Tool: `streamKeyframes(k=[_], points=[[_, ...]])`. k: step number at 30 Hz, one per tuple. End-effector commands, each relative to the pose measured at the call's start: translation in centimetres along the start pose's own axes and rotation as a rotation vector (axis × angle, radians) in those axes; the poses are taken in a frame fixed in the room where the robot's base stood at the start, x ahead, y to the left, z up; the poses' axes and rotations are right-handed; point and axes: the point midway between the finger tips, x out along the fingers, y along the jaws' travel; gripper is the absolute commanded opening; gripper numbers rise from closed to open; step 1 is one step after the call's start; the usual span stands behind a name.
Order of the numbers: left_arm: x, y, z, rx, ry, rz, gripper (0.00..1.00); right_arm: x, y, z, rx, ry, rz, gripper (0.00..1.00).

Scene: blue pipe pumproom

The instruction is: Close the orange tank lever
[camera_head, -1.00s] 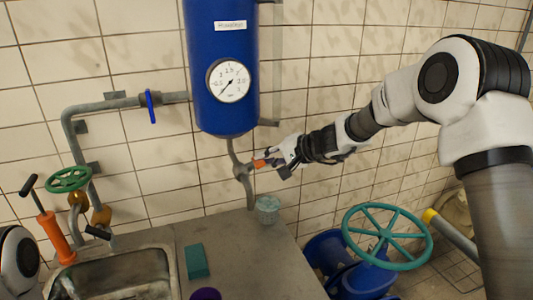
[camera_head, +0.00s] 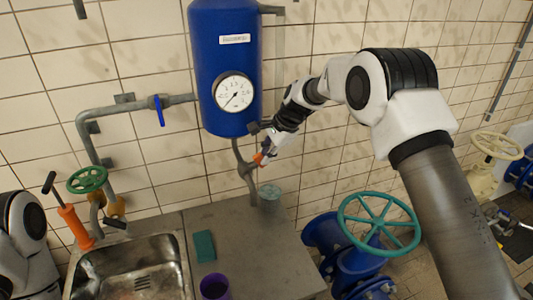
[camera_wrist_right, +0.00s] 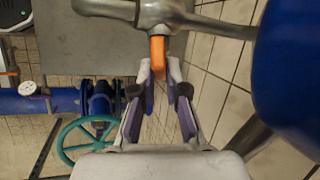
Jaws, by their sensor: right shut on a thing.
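The orange tank lever (camera_head: 259,157) sits on the grey pipe (camera_head: 243,165) below the blue tank (camera_head: 226,75). It slants up and to the right from the pipe. My right gripper (camera_head: 266,152) is shut on it, coming from the upper right. In the right wrist view the lever (camera_wrist_right: 157,50) points down from the metal pipe fitting, and its end is between the fingertips of my right gripper (camera_wrist_right: 158,72).
A teal handwheel (camera_head: 379,223) on blue piping stands at the right. A blue-handled valve (camera_head: 160,110) is on the wall pipe.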

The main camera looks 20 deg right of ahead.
Motion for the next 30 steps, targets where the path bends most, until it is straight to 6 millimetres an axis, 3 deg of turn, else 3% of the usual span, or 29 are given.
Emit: streamKeyframes(k=[12, 27, 28, 30], points=[[-0.18, 0.0, 0.0, 0.0, 0.0, 0.0, 0.4, 0.14, -0.23, 0.01, 0.138, -0.002, 0.136, 0.0], [-0.17, 0.0, 0.0, 0.0, 0.0, 0.0, 0.4, 0.17, -0.19, 0.04, 0.153, -0.004, 0.151, 0.0], [-0.18, 0.0, 0.0, 0.0, 0.0, 0.0, 0.4, 0.18, -0.18, 0.04, 0.153, -0.004, 0.151, 0.19], [-0.18, 0.0, -0.01, 0.0, 0.0, 0.0, 0.4, 0.16, -0.19, 0.04, 0.152, -0.004, 0.151, 0.38]])
